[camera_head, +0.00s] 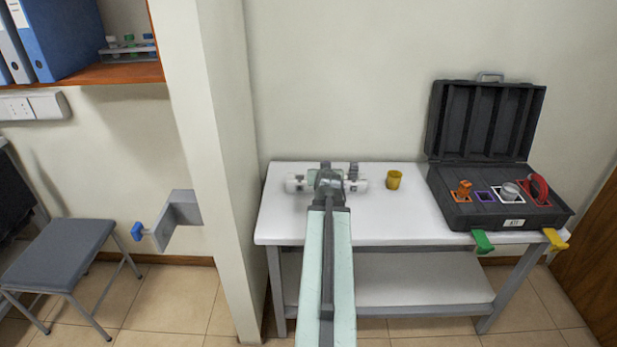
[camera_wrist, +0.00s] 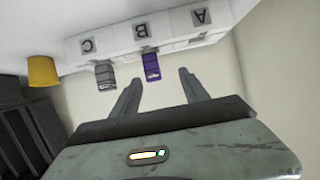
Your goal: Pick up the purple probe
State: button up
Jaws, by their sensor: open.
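The purple probe (camera_wrist: 151,66) sits in slot B of a white holder (camera_wrist: 127,40), which stands on the white table and is marked A, B and C. In the wrist view my gripper (camera_wrist: 160,77) is open and empty. The probe's near end lies just ahead of the fingertips, within the gap but closer to the left finger. In the head view my arm and gripper hide the probe and the middle of the holder (camera_head: 297,184).
A grey probe (camera_wrist: 105,75) sits in slot C beside the purple one; slot A looks empty. A yellow cup (camera_head: 394,180) stands right of the holder. An open black case (camera_head: 540,217) with coloured slots is on the table's right end. A wall column (camera_head: 215,150) stands left.

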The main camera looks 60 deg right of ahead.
jog(key=b+x, duration=0.1)
jog(key=x, duration=0.1)
jog(key=b+x, duration=0.1)
jog(key=x, duration=0.2)
jog(key=s+d+r+b+x, duration=0.1)
jog(key=x, duration=0.2)
jog(key=shift+w+d+f, duration=0.1)
jog(key=shift+d, duration=0.15)
jog(key=shift+a, duration=0.1)
jog(key=shift+c, duration=0.6)
grip_shut()
